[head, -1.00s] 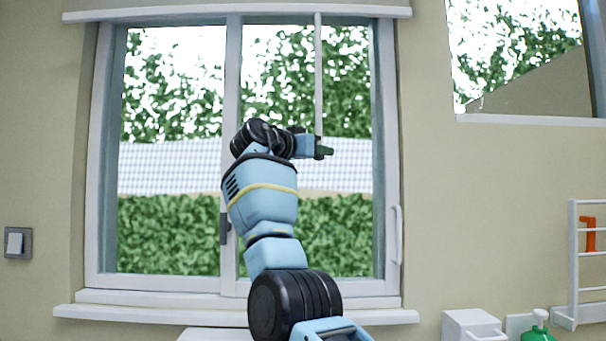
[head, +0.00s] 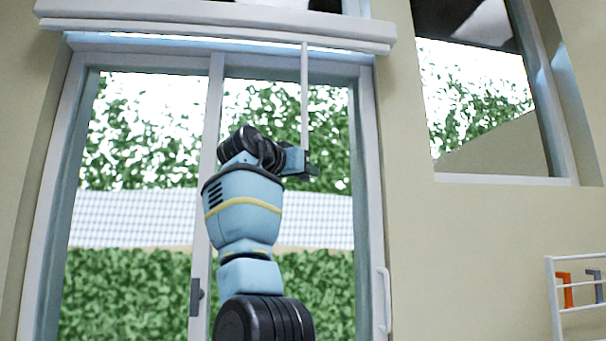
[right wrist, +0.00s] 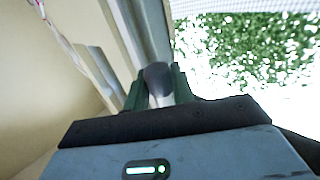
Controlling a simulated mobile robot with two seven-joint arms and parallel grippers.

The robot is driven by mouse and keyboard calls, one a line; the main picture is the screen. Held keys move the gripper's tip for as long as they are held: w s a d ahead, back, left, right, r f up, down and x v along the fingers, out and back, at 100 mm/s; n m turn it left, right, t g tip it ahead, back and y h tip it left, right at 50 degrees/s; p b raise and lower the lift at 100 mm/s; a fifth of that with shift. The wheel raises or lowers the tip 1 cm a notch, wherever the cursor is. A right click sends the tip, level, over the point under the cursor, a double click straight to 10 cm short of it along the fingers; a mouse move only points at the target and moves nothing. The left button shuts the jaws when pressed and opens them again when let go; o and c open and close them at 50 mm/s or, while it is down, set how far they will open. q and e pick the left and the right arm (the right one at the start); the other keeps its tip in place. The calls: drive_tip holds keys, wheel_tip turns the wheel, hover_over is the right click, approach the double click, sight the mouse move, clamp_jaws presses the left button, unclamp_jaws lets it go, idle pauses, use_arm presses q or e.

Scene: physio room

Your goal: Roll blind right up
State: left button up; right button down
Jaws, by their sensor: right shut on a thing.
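The blind's long white box (head: 200,32) runs across the top of the window in the head view. No cloth hangs over the panes below it. A thin white rod (head: 304,95) hangs straight down from the box, right of the window's middle bar. My right gripper (head: 313,170) is shut on the rod's lower part. In the right wrist view, the green fingers (right wrist: 159,92) stand either side of a grey, rounded piece of the rod (right wrist: 157,74). The rod's lower end is hidden by my gripper. My left gripper is out of view.
The sliding window (head: 209,130) has a dark latch (head: 196,297) on its middle bar and a white handle (head: 384,298) at the right. A second window (head: 478,110) is at the right. A white wall rack (head: 580,308) with an orange item stands lower right.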

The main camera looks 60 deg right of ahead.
drive_tip(key=c, duration=1.5)
unclamp_jaws()
drive_tip(key=shift+s+r, duration=0.2)
drive_tip(key=shift+r, duration=0.25)
drive_tip(key=shift+c, duration=0.2)
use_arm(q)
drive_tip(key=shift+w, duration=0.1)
use_arm(e)
drive_tip(key=o, duration=0.3)
drive_tip(key=shift+w+f, duration=0.15)
drive_tip(key=shift+f, duration=0.05)
drive_tip(key=shift+o, duration=0.2)
drive_tip(key=shift+a, duration=0.1)
drive_tip(key=shift+w+a, duration=0.15)
drive_tip(key=shift+a, duration=0.1)
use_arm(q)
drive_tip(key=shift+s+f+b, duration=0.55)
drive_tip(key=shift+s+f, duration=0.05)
use_arm(e)
drive_tip(key=a, duration=0.7)
drive_tip(key=shift+w, duration=0.25)
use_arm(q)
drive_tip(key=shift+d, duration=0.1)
